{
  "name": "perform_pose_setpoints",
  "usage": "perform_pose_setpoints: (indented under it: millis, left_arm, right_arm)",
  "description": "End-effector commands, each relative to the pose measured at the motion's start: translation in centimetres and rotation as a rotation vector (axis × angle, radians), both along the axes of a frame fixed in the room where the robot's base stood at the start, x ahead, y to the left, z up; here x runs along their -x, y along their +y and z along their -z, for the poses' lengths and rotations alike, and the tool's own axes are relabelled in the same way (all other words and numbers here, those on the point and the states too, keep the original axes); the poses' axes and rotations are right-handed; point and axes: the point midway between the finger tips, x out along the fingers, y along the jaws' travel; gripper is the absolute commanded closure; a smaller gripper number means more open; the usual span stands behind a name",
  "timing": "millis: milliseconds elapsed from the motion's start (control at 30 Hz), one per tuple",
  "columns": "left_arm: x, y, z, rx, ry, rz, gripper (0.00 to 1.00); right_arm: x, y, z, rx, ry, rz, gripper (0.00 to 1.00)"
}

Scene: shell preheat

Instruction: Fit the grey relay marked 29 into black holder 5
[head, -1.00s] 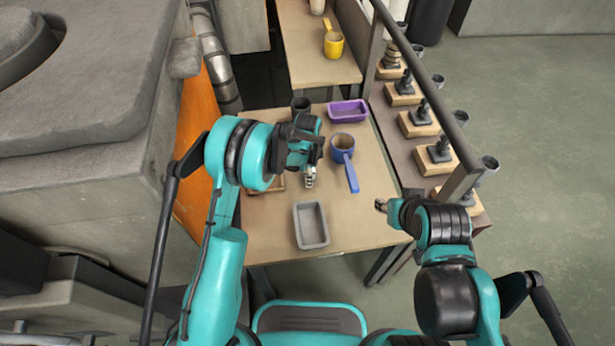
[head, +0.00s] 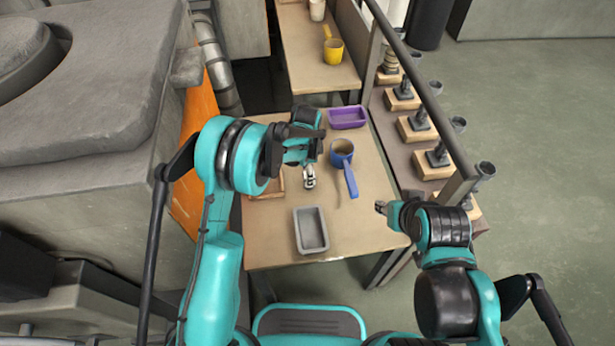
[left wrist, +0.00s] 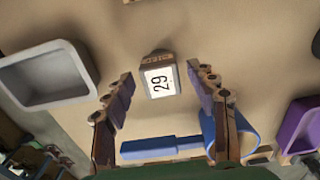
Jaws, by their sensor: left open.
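The grey relay (left wrist: 160,77) shows its white label "29" in the left wrist view. It is on the tan table between the lines of my left gripper's fingers. My left gripper (head: 309,179) is open above the table, and its two fingers (left wrist: 161,73) lie either side of the relay in the picture. I cannot tell whether they touch it. In the head view I cannot make the relay out by the gripper. My right gripper (head: 381,207) is over the table's right edge; its finger opening is too small to judge. I cannot identify black holder 5.
A grey tray (head: 298,236) lies nearest me, a blue handled pot (head: 350,181) and purple tray (head: 347,124) farther back. A wooden tray (head: 268,196) is partly behind my left arm. A railed rack with wooden blocks (head: 436,171) stands right. The front right tabletop is clear.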

Motion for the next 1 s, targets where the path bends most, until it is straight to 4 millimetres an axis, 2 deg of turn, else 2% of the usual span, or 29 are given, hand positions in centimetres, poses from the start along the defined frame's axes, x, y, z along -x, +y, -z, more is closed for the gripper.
perform_pose_setpoints:
  millis: [33, 233, 367, 567, 667, 833, 1000]
  left_arm:
    - [0.0, 0.0, -1.7, 0.0, 0.0, 0.0, 0.43]
    - [0.0, 0.0, -5.3, 0.0, 0.0, 0.0, 0.43]
    - [0.0, 0.0, -6.6, 0.0, 0.0, 0.0, 0.43]
    - [0.0, 0.0, -7.1, 0.0, -0.001, -0.002, 0.43]
    - [0.3, 0.5, -8.1, 0.004, -0.012, -0.029, 0.43]
    - [1.7, 2.5, -12.7, 0.023, -0.072, -0.167, 0.43]
    - [4.5, 5.2, -18.0, 0.059, -0.152, -0.361, 0.43]
  right_arm:
    - [0.0, 0.0, -0.8, 0.0, 0.0, 0.0, 0.6]
    - [0.0, 0.0, -2.0, 0.0, 0.0, 0.0, 0.6]
    - [0.0, 0.0, -2.3, 0.0, 0.0, 0.0, 0.6]
    - [0.0, 0.0, -2.3, 0.0, 0.0, 0.0, 0.6]
    - [0.0, 0.0, -2.3, 0.0, 0.0, 0.0, 0.6]
    - [0.0, 0.0, -2.3, 0.0, 0.0, 0.0, 0.6]
    - [0.0, 0.0, -2.3, 0.0, 0.0, 0.0, 0.6]
